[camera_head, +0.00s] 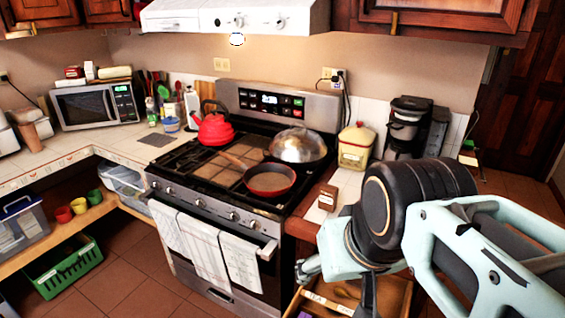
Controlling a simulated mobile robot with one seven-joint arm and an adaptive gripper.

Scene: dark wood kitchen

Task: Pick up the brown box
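A small brown box (327,198) with a pale label on its front stands on the white-tiled counter just right of the stove. My gripper (338,284) is at the lower middle right, in front of the counter and nearer the camera than the box. It appears lower in the picture than the box and apart from it. Its fingers are partly cut off by the bottom edge and partly hidden by its own body, so I cannot tell how far apart they are. I see nothing held in the part that shows.
The stove (240,165) carries a red pan (269,180), a red kettle (214,130) and a silver domed lid (297,145). A yellow canister (355,147) and a coffee maker (405,128) stand behind the box. An open drawer (395,293) lies below the counter by my gripper.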

